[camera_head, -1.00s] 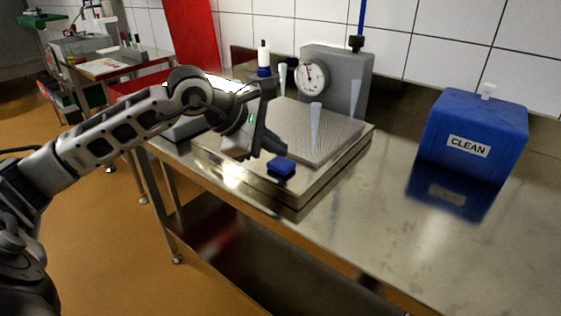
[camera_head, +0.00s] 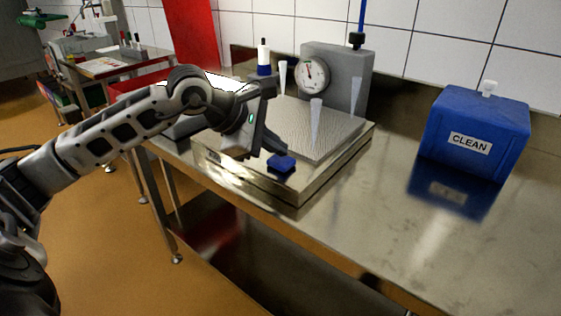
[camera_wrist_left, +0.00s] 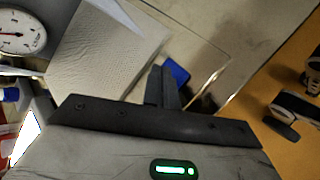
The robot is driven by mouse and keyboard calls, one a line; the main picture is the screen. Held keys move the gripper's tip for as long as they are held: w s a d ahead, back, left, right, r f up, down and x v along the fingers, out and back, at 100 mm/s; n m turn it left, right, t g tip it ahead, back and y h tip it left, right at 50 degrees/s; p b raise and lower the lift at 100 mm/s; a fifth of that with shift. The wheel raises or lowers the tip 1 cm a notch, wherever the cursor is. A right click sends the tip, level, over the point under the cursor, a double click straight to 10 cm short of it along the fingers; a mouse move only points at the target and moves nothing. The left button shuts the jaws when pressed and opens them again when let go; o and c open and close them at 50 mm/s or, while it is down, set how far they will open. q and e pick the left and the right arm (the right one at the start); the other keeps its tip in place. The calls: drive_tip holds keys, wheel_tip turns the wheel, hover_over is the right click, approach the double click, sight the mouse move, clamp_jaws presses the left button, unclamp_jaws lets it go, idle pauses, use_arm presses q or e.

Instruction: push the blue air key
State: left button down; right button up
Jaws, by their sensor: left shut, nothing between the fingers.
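The blue air key (camera_head: 281,164) is a small square block at the near edge of the metal press base (camera_head: 300,187). My left gripper (camera_head: 276,149) is shut and empty, with its dark fingertips right at the back-left side of the key; they seem to touch it, but contact is hard to confirm. In the left wrist view, the closed fingers (camera_wrist_left: 161,88) cover part of the blue key (camera_wrist_left: 178,73). My right gripper is not in view.
A ribbed plate (camera_head: 330,137) with pale cones lies behind the key. A grey block with a round gauge (camera_head: 312,76) stands at the back. A blue box marked CLEAN (camera_head: 473,125) stands to the right. The steel table (camera_head: 370,220) is clear in front.

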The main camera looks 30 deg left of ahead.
sight(276, 160)
use_arm(q)
drive_tip(key=shift+f+b, duration=0.4)
drive_tip(key=shift+f, duration=0.1)
idle(0.6)
drive_tip(key=shift+r, duration=0.1)
drive_tip(key=shift+r+p, duration=0.45)
drive_tip(key=shift+r, duration=0.3)
wheel_tip(276, 160, up, 6)
drive_tip(key=p, duration=0.4)
idle(0.5)
